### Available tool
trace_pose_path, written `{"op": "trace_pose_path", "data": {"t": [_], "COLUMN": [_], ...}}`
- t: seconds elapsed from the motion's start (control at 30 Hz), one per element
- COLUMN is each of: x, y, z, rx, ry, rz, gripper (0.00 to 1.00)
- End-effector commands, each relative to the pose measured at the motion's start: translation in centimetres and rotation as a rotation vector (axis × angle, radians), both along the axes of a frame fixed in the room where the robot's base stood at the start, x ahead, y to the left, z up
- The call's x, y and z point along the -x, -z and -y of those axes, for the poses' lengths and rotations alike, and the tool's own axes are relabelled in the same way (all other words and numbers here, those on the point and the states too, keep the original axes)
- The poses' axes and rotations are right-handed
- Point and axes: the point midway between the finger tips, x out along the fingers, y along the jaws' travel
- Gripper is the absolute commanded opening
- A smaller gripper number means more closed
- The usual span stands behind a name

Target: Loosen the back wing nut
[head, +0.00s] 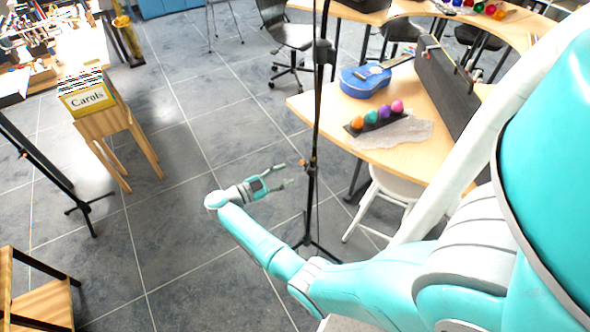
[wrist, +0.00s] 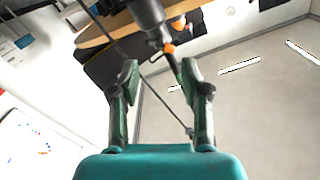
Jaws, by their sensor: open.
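A thin black stand (head: 313,130) rises in front of me on tripod legs. A small orange wing nut (head: 302,162) sits at its lower collar; in the wrist view an orange piece (wrist: 168,48) shows beside a dark collar (wrist: 147,12). I cannot tell for sure that this is the back one. My gripper (head: 281,176) is left of the stand, its fingers pointing toward it. In the wrist view my gripper (wrist: 160,75) is open and empty. The orange piece lies ahead of the fingertips, between them in the picture, apparently apart from them.
Another black stand (head: 45,158) is at the left. A wooden stool (head: 105,124) bears a yellow "Carols" box (head: 88,98). Tiled floor between is clear.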

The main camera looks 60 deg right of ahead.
Motion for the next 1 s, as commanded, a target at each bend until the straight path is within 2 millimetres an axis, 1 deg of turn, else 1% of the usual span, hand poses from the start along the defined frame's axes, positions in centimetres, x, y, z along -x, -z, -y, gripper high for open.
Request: {"op": "trace_pose_path", "data": {"t": [0.03,0.1,0.3,0.47,1.0], "x": [-0.7,-1.2,-2.3,-2.5,-2.4], "y": [0.0,0.0,0.0,0.0,0.0], "z": [-0.9,-1.8,-3.5,-3.9,-3.9], "rx": [0.0,0.0,0.0,0.001,0.001], "ry": [-0.004,-0.004,-0.002,-0.001,-0.001], "rz": [0.001,0.001,0.0,0.001,0.001], "gripper": [0.47,0.47,0.47,0.47,0.47]}}
